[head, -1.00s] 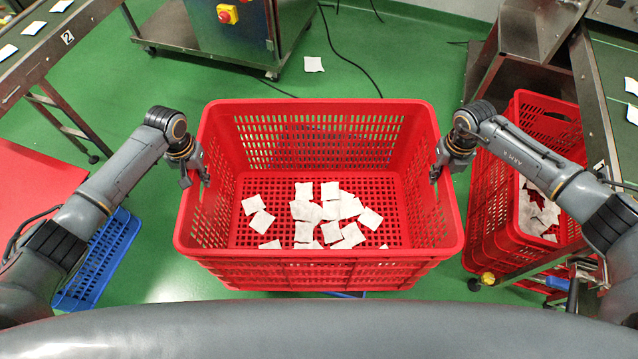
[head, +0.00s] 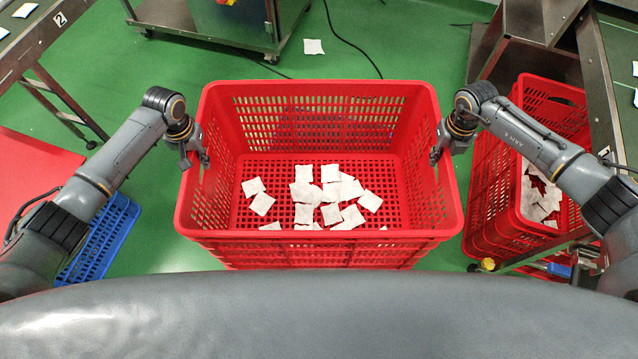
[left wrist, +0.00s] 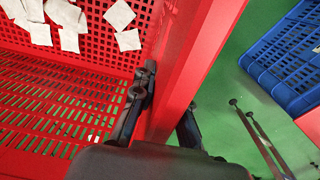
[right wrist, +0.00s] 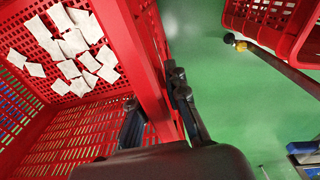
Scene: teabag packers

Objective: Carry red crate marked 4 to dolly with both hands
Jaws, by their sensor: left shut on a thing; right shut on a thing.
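A red crate (head: 320,240) with slotted walls hangs level in front of me, with several white teabags (head: 303,196) on its floor. No number shows on the sides I see. My left gripper (head: 195,160) is shut on its left wall; the left wrist view shows one finger inside and one outside the wall (left wrist: 165,105). My right gripper (head: 440,155) is shut on its right wall in the same way, seen in the right wrist view (right wrist: 150,100). The dolly cannot be made out.
Another red crate (head: 480,215) with teabags stands at the right beside a metal conveyor frame (head: 600,90). A blue crate (head: 105,245) lies on the floor at the left, near a red surface (head: 30,165). A steel machine (head: 240,25) stands behind. Green floor (head: 140,60) is open between.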

